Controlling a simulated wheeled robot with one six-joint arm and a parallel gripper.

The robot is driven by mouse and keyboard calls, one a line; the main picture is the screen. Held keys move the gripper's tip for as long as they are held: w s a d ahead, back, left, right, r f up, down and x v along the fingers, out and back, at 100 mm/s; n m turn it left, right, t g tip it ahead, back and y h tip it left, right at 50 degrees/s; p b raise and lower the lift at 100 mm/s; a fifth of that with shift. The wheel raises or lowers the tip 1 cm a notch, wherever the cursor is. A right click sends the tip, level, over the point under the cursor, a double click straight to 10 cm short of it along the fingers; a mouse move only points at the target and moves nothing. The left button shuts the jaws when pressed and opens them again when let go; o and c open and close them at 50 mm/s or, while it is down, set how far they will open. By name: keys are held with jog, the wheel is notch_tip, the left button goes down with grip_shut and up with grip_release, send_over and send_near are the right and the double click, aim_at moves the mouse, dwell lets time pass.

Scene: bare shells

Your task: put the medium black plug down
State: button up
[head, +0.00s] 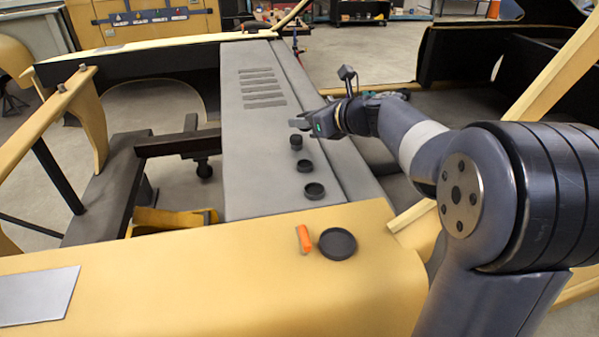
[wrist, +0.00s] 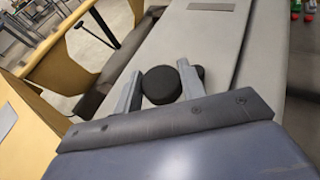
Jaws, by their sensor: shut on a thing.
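The black plug (wrist: 161,86) is a dark round disc between the two fingers of my gripper (wrist: 160,88) in the wrist view. My gripper is shut on it. In the head view, my gripper (head: 303,126) is over the long grey panel (head: 250,140), and a small black round piece (head: 296,142) shows just below its fingertips. I cannot tell how far the plug is above the panel. Another dark piece (wrist: 201,72) is partly hidden behind the right finger in the wrist view.
Two black round, cup-like pieces (head: 305,166) (head: 314,191) sit in a row on the grey panel towards me. A larger black disc (head: 337,244) and an orange piece (head: 304,239) lie on the yellow shell (head: 220,280). The panel's slotted far part (head: 262,88) is clear.

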aim_at(305, 167)
jog(key=shift+a+f, duration=0.1)
jog(key=shift+f, duration=0.45)
notch_tip(305, 167, down, 9)
jog(key=shift+f+b, duration=0.2)
jog(key=shift+b, duration=0.6)
jog(key=o, duration=0.7)
jog(key=shift+o, duration=1.2)
jog(key=v, duration=1.2)
jog(key=shift+w+r+b, duration=0.1)
jog(key=shift+b, duration=0.3)
